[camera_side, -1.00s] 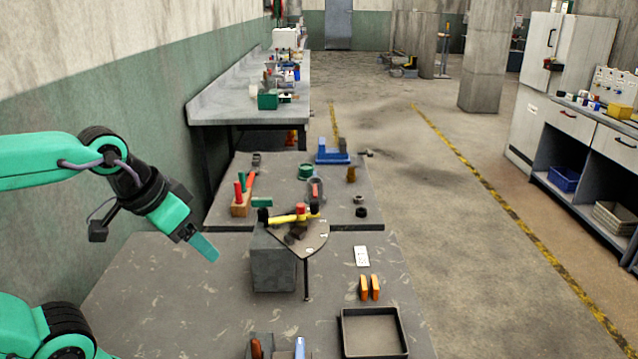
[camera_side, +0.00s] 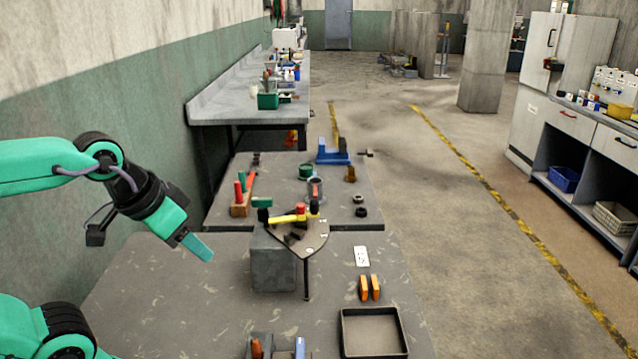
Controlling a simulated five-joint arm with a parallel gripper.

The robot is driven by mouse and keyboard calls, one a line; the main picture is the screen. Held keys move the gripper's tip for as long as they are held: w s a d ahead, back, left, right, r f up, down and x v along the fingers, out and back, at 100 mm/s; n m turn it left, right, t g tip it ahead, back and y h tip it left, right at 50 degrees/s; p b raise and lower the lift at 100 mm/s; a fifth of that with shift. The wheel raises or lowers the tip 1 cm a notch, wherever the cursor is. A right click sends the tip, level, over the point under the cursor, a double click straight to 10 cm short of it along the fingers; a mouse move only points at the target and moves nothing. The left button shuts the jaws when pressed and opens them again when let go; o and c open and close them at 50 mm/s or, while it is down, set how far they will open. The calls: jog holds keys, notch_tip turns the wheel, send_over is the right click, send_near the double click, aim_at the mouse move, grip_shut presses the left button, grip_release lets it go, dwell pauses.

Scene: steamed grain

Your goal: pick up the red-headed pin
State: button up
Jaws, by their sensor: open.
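A small red head (camera_side: 301,208), which looks like the red-headed pin, shows above a dark, rounded triangular plate (camera_side: 314,240). Beside it lies a yellow piece (camera_side: 284,218), with black parts at both sides. The pin's shank is too small or hidden to make out. The plate sits by a grey block (camera_side: 272,268), with a thin dark post under its front corner. My gripper (camera_side: 203,253) is to the left of the block, above the table, apart from the pin and pointing down to the right. It is open, with nothing seen in it.
Two orange pieces (camera_side: 370,288), a white card (camera_side: 362,257) and a black tray (camera_side: 346,334) are on the right side of the near table. A wooden block with red and green handles (camera_side: 240,209) stands behind. Bare table lies left of the grey block.

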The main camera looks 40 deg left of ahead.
jog(key=w+a+r+g, duration=0.1)
jog(key=w+r, duration=0.2)
jog(key=w, duration=0.5)
jog(key=w+a+r+g, duration=0.1)
jog(key=w+r+g, duration=0.15)
jog(key=w, duration=0.45)
jog(key=g, duration=0.2)
send_near(301, 205)
jog(key=shift+s+f, duration=0.2)
jog(key=shift+s, duration=0.05)
jog(key=shift+w+a+f, duration=0.15)
jog(key=shift+w+f, duration=0.1)
jog(key=shift+w, duration=0.05)
jog(key=shift+f, duration=3.9)
